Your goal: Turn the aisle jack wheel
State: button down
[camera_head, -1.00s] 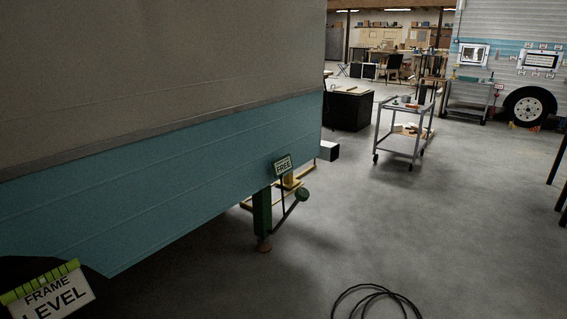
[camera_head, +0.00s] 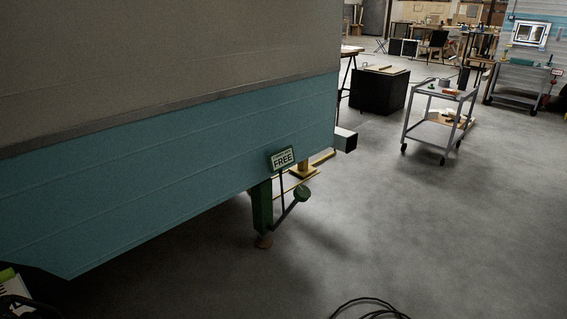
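A green jack leg (camera_head: 263,207) stands under the lower edge of the teal and beige camper, with a brown foot on the floor. A small sign reading "FREE" (camera_head: 282,159) stands just above the jack. Whether this is the aisle jack, I cannot tell. My gripper is not in view.
The camper side (camera_head: 180,160) fills the left. A black cable coil (camera_head: 370,307) lies on the floor at the bottom. A grey cart (camera_head: 438,120) and a black box (camera_head: 378,90) stand further back. The grey floor right of the jack is clear.

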aim_at(302, 193)
jog(key=i+j+z, duration=0.1)
jog(key=i, duration=0.35)
jog(key=i+j+z, duration=0.1)
jog(key=i, duration=0.35)
jog(key=i+j+z, duration=0.1)
jog(key=i, duration=0.35)
jog(key=j, duration=0.15)
